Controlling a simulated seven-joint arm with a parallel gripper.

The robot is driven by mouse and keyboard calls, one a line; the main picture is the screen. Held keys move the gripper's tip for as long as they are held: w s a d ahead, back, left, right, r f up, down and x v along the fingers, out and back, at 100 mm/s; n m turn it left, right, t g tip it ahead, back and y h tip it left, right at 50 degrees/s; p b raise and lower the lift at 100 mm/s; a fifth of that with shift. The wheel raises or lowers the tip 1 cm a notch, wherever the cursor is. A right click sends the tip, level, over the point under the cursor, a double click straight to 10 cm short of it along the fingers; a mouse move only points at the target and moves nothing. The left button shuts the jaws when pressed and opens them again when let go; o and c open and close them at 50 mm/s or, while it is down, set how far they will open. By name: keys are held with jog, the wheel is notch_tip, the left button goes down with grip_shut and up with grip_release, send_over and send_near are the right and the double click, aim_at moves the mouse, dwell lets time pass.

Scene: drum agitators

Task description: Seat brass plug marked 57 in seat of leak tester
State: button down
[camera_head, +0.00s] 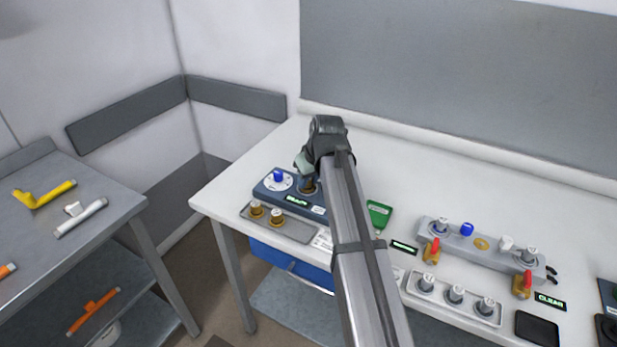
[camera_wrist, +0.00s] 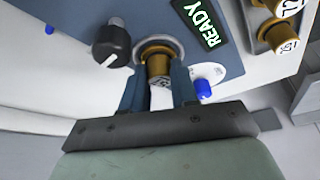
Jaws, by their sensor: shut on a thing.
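My gripper (camera_wrist: 159,88) is shut on a brass plug (camera_wrist: 158,64), with a finger on each side. The marking on the plug's end is too tilted and small to read surely. The plug is at the round grey-rimmed seat (camera_wrist: 176,45) of the dark blue leak tester (camera_wrist: 225,75); I cannot tell how deep it sits. In the head view my gripper (camera_head: 308,178) is over the right part of the tester (camera_head: 265,191), and my arm hides part of it. The tester's display (camera_wrist: 208,27) reads READY.
Two brass plugs (camera_head: 256,208) (camera_head: 277,217) stand in a grey tray (camera_head: 298,234) before the tester. A black knob (camera_wrist: 111,44) and a blue knob (camera_wrist: 203,88) flank the seat. A green block (camera_head: 379,213) and a grey valve manifold (camera_head: 461,244) are to the right.

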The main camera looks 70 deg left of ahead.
jog(key=c, duration=0.8)
grip_release()
jog(key=o, duration=0.3)
jog(key=shift+r, duration=0.15)
jog(key=shift+r, duration=1.1)
jog(key=shift+r, duration=0.2)
